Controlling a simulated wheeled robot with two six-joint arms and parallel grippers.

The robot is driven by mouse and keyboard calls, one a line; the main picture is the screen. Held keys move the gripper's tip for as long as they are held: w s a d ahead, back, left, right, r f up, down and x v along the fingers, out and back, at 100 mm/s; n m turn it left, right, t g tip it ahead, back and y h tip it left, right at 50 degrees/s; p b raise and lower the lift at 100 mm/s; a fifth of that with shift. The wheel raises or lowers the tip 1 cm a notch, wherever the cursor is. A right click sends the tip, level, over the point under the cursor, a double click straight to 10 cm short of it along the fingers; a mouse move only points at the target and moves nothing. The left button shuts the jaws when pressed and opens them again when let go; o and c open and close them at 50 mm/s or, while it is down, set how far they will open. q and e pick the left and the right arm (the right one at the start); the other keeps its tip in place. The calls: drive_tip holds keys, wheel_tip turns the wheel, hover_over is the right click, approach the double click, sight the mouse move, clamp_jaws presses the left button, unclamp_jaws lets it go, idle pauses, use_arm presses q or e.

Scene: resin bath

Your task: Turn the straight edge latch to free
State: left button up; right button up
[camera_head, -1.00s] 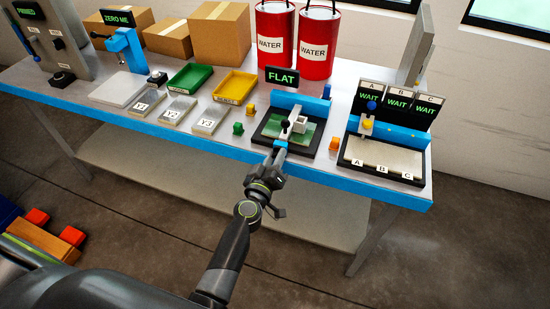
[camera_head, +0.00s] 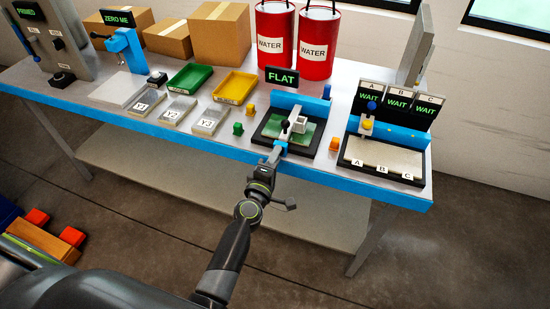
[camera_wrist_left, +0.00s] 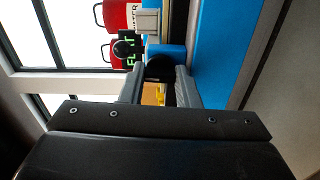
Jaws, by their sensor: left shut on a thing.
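The FLAT station (camera_head: 258,139) stands at the table's front, with a green surface (camera_head: 307,136) in a dark frame. A black ball knob (camera_head: 285,125) and a pale block (camera_head: 299,121) stand over the green; the knob also shows in the wrist view (camera_wrist_left: 122,49). My left gripper (camera_head: 279,148) reaches the station's front edge from below. In the wrist view its fingers (camera_wrist_left: 160,74) are shut on a dark round part (camera_wrist_left: 160,67) at a blue block (camera_wrist_left: 166,52), which I take for the straight edge latch. The latch's exact angle is hidden. My right gripper is not in view.
The WAIT station (camera_head: 385,180) is at right, the Y3 tray (camera_head: 210,122) at left.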

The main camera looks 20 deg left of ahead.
use_arm(q)
drive_tip(key=shift+n, duration=0.5)
drive_tip(key=o, duration=1)
drive_tip(key=shift+s+f, duration=0.1)
drive_tip(key=shift+f, duration=0.1)
